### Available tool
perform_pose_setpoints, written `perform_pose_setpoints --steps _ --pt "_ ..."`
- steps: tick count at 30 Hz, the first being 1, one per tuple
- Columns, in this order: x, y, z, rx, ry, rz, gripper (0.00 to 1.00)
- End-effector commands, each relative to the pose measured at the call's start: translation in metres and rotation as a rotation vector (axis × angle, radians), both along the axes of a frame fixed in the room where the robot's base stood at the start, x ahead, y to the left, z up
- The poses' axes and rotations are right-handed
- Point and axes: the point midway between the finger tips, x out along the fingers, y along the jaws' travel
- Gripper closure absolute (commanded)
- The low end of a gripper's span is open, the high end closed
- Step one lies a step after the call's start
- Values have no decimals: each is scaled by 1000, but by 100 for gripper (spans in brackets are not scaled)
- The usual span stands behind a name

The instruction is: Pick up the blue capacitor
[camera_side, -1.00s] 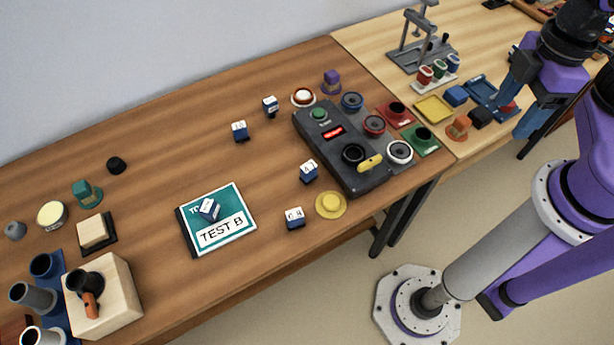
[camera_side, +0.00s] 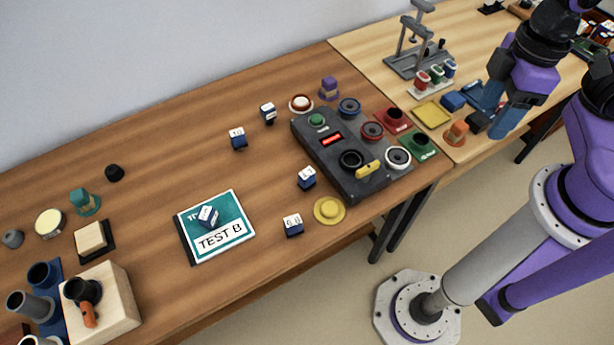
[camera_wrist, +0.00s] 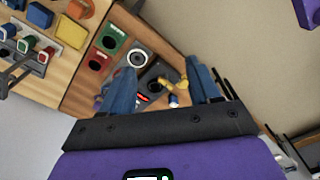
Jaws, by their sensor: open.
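Several small blue blocks with white numbered tops stand on the brown bench: one at the back (camera_side: 268,113), one left of it (camera_side: 238,139), one beside the grey panel (camera_side: 307,179), one near the front (camera_side: 293,226) and one on the TEST B card (camera_side: 207,217). A blue white-topped piece (camera_side: 448,69) stands in a small rack with a red and a green one. I cannot tell which is the capacitor. My gripper (camera_side: 497,115) is at the right over the pale bench, apart from these. In the wrist view my gripper (camera_wrist: 160,70) is open and empty.
A grey panel (camera_side: 340,165) with knobs and a lit red display stands near the bench's right end. A grey press stand (camera_side: 412,58) rises behind the rack (camera_side: 433,86). Red (camera_side: 392,119) and green (camera_side: 417,143) holders lie between. The brown bench's middle is largely clear.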

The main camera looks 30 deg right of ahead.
Motion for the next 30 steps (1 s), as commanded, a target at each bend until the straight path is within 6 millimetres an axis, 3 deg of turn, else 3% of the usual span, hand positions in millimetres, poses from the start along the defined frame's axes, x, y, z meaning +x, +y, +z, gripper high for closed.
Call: perform_pose_setpoints --steps 15,30 --pt "85 88 -15 61 19 -842 38" --pt "138 167 -37 134 62 -1663 38"
